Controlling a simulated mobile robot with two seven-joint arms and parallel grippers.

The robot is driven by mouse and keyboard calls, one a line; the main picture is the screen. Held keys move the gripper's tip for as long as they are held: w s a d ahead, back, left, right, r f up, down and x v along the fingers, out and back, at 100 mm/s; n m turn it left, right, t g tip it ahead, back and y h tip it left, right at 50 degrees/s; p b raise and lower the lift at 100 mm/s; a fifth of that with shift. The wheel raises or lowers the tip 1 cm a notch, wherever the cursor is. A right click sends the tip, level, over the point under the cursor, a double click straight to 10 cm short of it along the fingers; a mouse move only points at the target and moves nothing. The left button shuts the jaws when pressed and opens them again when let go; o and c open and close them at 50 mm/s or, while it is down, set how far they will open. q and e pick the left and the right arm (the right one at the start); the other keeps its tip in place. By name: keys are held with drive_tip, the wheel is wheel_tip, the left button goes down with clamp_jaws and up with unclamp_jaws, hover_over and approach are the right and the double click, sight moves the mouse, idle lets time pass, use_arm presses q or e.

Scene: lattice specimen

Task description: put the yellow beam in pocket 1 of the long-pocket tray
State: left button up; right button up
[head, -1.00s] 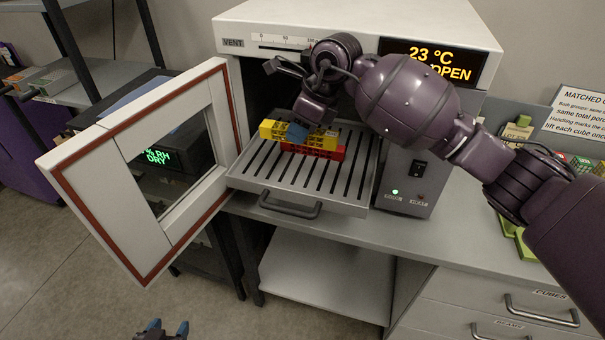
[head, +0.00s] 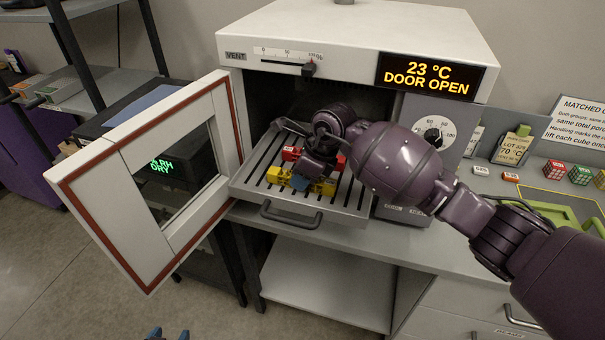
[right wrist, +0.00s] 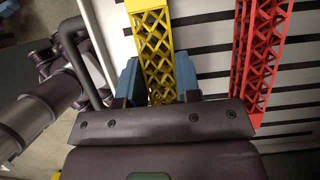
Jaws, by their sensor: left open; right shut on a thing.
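The yellow beam (head: 279,176) is a lattice bar over the slatted oven shelf, nearer the shelf's front than the red beam (head: 291,154). My right gripper (head: 301,184) is shut across the yellow beam near its middle. In the right wrist view the yellow beam (right wrist: 156,45) runs between the blue fingertips (right wrist: 158,82), with the red beam (right wrist: 262,60) apart to the right. I cannot tell whether the yellow beam touches the shelf. My left gripper (head: 168,334) is open and empty at the bottom edge. A green tray (head: 553,211) is partly hidden by my arm; its pockets are not readable.
The slatted shelf (head: 344,205) is pulled out of the oven (head: 440,105), with a handle (head: 291,219) in front. The open oven door (head: 78,196) stands at left. Several small cubes (head: 555,169) and a lot sign (head: 513,148) are on the bench at right.

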drive_tip(key=shift+f, duration=0.15)
drive_tip(key=o, duration=0.9)
drive_tip(key=shift+r, duration=0.2)
drive_tip(key=shift+d+r, duration=0.2)
drive_tip(key=shift+r, duration=0.15)
drive_tip(key=shift+b+v, duration=0.9)
drive_tip(key=shift+v, duration=4.7)
